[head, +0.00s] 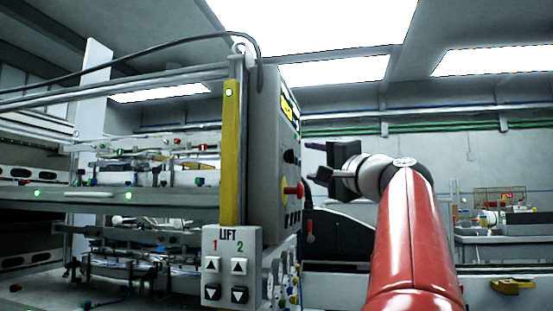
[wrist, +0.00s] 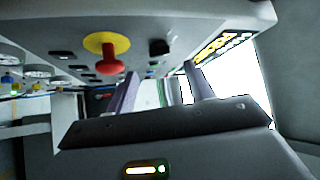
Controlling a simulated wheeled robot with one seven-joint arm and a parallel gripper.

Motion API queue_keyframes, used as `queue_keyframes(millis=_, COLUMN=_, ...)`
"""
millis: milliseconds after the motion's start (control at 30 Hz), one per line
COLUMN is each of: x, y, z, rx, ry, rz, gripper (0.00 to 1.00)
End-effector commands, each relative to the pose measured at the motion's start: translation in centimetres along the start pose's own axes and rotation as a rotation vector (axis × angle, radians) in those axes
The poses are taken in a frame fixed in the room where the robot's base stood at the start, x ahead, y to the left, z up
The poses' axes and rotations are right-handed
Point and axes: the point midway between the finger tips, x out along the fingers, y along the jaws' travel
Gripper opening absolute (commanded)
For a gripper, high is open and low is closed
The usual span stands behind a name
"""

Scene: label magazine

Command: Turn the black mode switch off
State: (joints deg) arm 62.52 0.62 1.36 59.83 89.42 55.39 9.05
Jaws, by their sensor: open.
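The black mode switch (head: 291,156) is a small dark knob on the side face of the grey control box, seen edge-on in the head view. It also shows in the wrist view as a black knob (wrist: 160,48) right of the red button. I cannot read its setting. My gripper (head: 312,162) is open and empty, with its fingers pointing left toward the panel, close to the switch. In the wrist view, the fingertips (wrist: 160,72) lie either side of the knob's line, apart from it as far as I can tell.
A red mushroom button (head: 294,188) on a yellow base sits just below the switch. A LIFT button box (head: 232,266) hangs in front of the control box. Racks with loaded trays stand at left.

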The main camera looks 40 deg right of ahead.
Motion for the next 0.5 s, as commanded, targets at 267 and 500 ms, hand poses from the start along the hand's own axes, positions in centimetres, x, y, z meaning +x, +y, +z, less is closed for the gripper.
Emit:
queue_keyframes(millis=267, x=4.7, y=-0.2, z=0.0, rx=0.001, ry=-0.004, rz=0.001, gripper=0.53)
queue_keyframes(millis=500, x=6.5, y=-0.1, z=0.1, rx=-0.001, ry=-0.003, rz=0.002, gripper=0.53)
